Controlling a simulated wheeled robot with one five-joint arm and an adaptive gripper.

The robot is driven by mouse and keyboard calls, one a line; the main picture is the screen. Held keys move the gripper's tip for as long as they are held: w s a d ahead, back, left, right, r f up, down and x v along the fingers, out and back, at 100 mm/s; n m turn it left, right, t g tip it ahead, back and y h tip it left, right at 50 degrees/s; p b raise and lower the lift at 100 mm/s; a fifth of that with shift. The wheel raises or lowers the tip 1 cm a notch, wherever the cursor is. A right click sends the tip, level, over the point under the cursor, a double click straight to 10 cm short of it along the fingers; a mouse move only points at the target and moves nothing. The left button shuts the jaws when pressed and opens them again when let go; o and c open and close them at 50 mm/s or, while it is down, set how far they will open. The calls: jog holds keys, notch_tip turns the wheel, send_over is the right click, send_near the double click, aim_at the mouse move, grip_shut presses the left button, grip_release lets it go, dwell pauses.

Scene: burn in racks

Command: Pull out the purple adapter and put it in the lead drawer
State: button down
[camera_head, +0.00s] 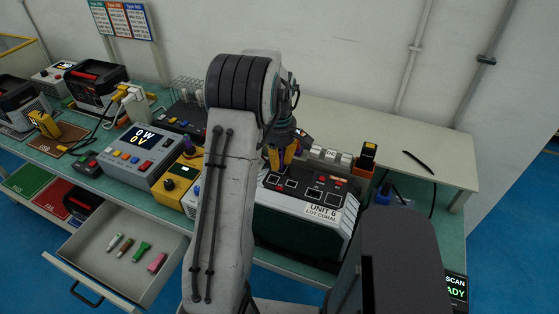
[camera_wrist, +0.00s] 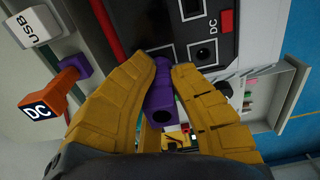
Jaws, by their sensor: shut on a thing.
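The purple adapter (camera_wrist: 162,102) is a short tube with a dark round opening facing the wrist camera. My gripper (camera_wrist: 166,68) has its two yellow fingers shut on it, one on each side. Its far end is close to the dark front panel of the unit, and I cannot tell whether it is still seated in a socket. In the head view my gripper (camera_head: 281,157) is over the UNIT 6 box (camera_head: 322,212). An open drawer (camera_head: 172,271) at lower left holds several small coloured pieces; no label on it is readable.
An orange DC plug (camera_wrist: 42,105) with a purple end and a white USB plug (camera_wrist: 34,27) sit left in the wrist view. A grey power supply (camera_head: 143,158) and a yellow box (camera_head: 178,185) stand left of my arm. The shelf behind is mostly clear.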

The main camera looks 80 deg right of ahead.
jog(key=shift+d+r+p, duration=0.2)
jog(key=shift+r+p, duration=0.1)
jog(key=shift+r, duration=0.45)
dwell(0.5)
jog(key=shift+r, duration=0.3)
jog(key=shift+a+r+p, duration=0.2)
jog(key=shift+r+p, duration=1.3)
